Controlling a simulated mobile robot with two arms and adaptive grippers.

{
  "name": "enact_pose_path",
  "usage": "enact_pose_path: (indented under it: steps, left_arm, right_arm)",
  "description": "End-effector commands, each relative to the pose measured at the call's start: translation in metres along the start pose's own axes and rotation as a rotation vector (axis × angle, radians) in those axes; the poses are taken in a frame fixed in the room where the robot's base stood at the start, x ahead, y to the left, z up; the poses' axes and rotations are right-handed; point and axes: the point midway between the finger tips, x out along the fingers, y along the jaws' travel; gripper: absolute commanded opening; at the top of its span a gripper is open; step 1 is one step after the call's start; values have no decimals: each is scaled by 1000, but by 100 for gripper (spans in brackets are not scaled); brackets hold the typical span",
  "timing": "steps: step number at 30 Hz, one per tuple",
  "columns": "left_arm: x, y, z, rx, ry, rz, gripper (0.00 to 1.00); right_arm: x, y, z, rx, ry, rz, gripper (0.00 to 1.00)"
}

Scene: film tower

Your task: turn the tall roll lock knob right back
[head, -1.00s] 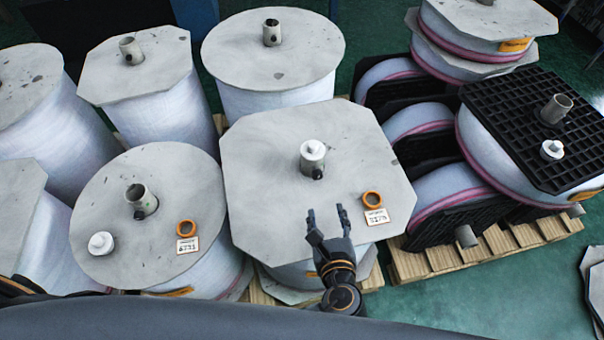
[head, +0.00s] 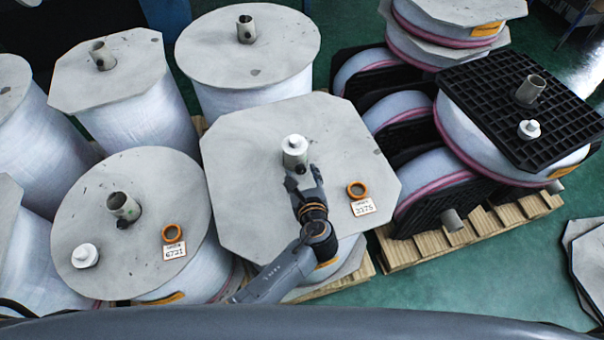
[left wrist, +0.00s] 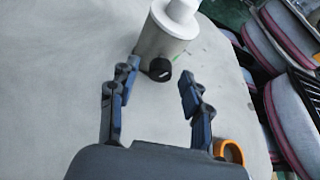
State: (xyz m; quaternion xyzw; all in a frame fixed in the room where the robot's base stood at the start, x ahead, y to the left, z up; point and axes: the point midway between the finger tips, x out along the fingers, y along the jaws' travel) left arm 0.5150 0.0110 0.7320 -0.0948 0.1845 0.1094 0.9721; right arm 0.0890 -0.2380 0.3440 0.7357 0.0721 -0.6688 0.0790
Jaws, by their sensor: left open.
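The roll in the middle has a grey eight-sided top plate (head: 245,150) with a short core tube (head: 296,160) and a white cap (head: 295,142) on it. In the left wrist view, a dark lock knob (left wrist: 160,69) sticks out of the side of this tube, toward the gripper. My left gripper (head: 303,180) is open over the plate, on the near side of the tube. In the left wrist view its fingers stand apart, with the knob just ahead of and between the fingertips. I see no contact. In the head view, the gripper largely covers the knob. My right gripper is out of view.
An orange ring (head: 357,190) and a paper tag (head: 363,207) lie on the plate, right of my wrist. A round-topped roll (head: 150,190) stands to the left, with a loose white cap (head: 85,256) on it. Stacked reels with a black grid plate (head: 490,95) stand to the right.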

Motion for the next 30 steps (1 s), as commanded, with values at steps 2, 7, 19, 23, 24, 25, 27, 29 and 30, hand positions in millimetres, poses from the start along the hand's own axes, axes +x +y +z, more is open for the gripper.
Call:
enact_pose_path:
  steps: [2, 7, 19, 23, 24, 25, 27, 29, 30]
  left_arm:
    - [3, 0, 0, 0, 0, 0, 49]
    - [4, 0, 0, -1, 0, 0, 49]
    - [3, 0, 0, 0, 0, 0, 0]
    - [3, 0, 0, -6, -1, -3, 0]
    - [3, 0, 0, -11, -1, -5, 0]
    - [3, 0, 0, -17, -1, -8, 0]
    - [3, 1, 0, -35, -3, -16, 0]
    - [4, 1, 0, -57, -4, -25, 0]
    - [4, 2, -1, -77, -5, -33, 0]
  right_arm:
    - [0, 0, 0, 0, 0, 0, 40]
    - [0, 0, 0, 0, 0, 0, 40]
    - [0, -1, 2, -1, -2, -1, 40]
    - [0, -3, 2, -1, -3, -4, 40]
    - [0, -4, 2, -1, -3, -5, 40]
    - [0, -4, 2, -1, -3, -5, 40]
    - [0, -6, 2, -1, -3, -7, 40]
    - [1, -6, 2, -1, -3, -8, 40]
    - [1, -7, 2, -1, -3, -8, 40]
